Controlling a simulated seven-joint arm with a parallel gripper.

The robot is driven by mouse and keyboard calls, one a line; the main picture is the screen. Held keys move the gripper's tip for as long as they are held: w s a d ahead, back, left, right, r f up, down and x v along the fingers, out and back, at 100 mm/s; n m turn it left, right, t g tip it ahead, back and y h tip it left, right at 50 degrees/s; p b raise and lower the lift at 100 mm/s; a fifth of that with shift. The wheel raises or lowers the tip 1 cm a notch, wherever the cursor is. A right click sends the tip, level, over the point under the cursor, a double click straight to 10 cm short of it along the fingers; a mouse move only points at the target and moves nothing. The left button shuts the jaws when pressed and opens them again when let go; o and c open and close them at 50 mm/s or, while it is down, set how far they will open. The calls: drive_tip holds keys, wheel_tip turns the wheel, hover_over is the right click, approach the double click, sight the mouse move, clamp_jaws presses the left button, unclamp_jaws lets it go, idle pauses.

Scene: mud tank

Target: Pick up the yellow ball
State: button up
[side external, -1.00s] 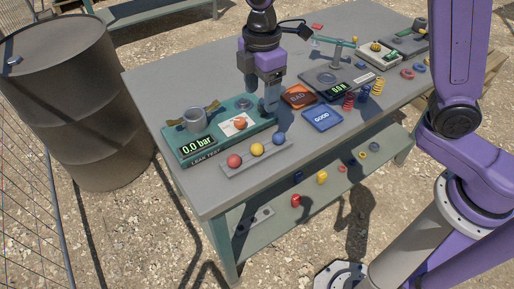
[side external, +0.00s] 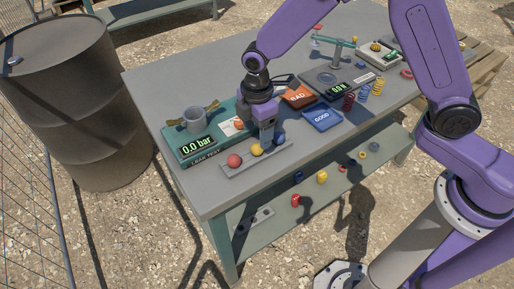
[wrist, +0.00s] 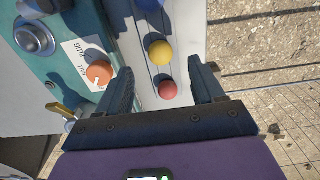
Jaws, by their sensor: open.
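The yellow ball (side external: 257,149) sits in the middle of a grey rack (side external: 233,171) near the table's front edge, between a red ball (side external: 234,160) and a blue ball (side external: 279,138). My gripper (side external: 267,140) is low over the rack, close to the yellow ball. In the wrist view my gripper (wrist: 162,66) is open and empty, with one finger on each side of the rack. The yellow ball (wrist: 160,52) shows between the lines of the fingers, around their tips. The red ball (wrist: 168,90) lies nearer the palm; the blue ball (wrist: 150,4) is at the top edge.
An orange BAD tray (side external: 300,96) and a blue GOOD tray (side external: 322,117) lie to the right. Springs (side external: 363,91) and a scale stand beyond them.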

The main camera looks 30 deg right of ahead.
sight(257, 145)
drive_tip(key=shift+f, duration=2.65)
drive_tip(key=shift+c, duration=0.3)
drive_tip(key=c, duration=1)
